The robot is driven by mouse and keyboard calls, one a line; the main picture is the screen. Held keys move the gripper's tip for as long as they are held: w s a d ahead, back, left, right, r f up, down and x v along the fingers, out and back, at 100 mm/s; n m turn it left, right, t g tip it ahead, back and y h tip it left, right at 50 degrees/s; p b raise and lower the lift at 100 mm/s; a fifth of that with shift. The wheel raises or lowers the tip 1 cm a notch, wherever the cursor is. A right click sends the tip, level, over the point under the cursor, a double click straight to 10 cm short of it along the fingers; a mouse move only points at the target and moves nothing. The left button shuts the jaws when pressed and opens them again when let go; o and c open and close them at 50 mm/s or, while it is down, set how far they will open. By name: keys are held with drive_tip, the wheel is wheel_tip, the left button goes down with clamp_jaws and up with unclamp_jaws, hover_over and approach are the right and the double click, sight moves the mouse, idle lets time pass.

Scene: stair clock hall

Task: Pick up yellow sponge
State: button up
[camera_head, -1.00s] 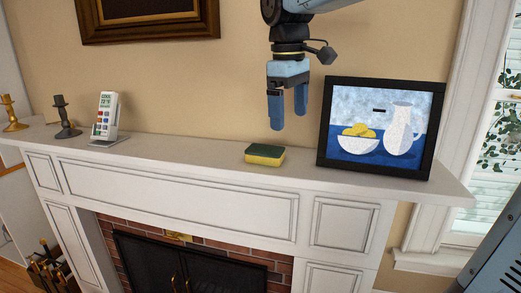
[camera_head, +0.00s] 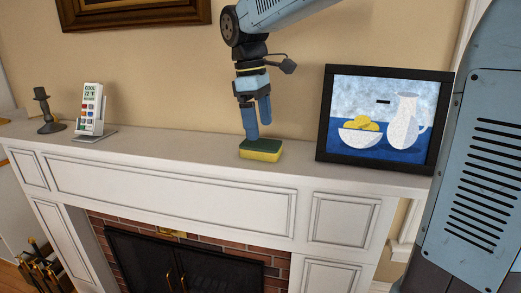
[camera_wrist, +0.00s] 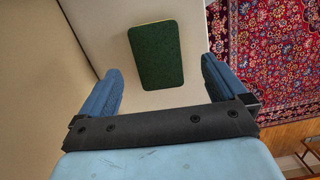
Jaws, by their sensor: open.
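The yellow sponge (camera_head: 261,154) has a dark green top and lies flat on the white mantel shelf (camera_head: 180,146), left of the framed picture. In the wrist view the sponge (camera_wrist: 156,55) shows its green face with a thin yellow edge. My gripper (camera_head: 256,133) points down just above and behind the sponge. In the wrist view my gripper (camera_wrist: 160,95) has its two blue fingers wide apart with nothing between them. The sponge lies ahead of the fingertips, between their lines.
A framed picture (camera_head: 383,116) leans on the wall right of the sponge. A remote in a stand (camera_head: 92,110) and a dark candlestick (camera_head: 46,112) stand at the left. The mantel between the stand and sponge is clear. The wrist view shows a patterned rug (camera_wrist: 265,50) below the mantel edge.

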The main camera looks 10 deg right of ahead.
sight(260, 143)
drive_tip(key=shift+w+d+f, duration=0.1)
drive_tip(key=shift+f, duration=1.35)
drive_tip(key=shift+w+d+f, duration=0.1)
drive_tip(key=shift+f, duration=1.35)
drive_tip(key=shift+c, duration=0.5)
drive_tip(key=c, duration=0.9)
drive_tip(key=shift+c, duration=0.2)
drive_tip(key=shift+r, duration=0.6)
drive_tip(key=s+r, duration=1.2)
drive_tip(key=s, duration=0.2)
drive_tip(key=shift+a, duration=0.1)
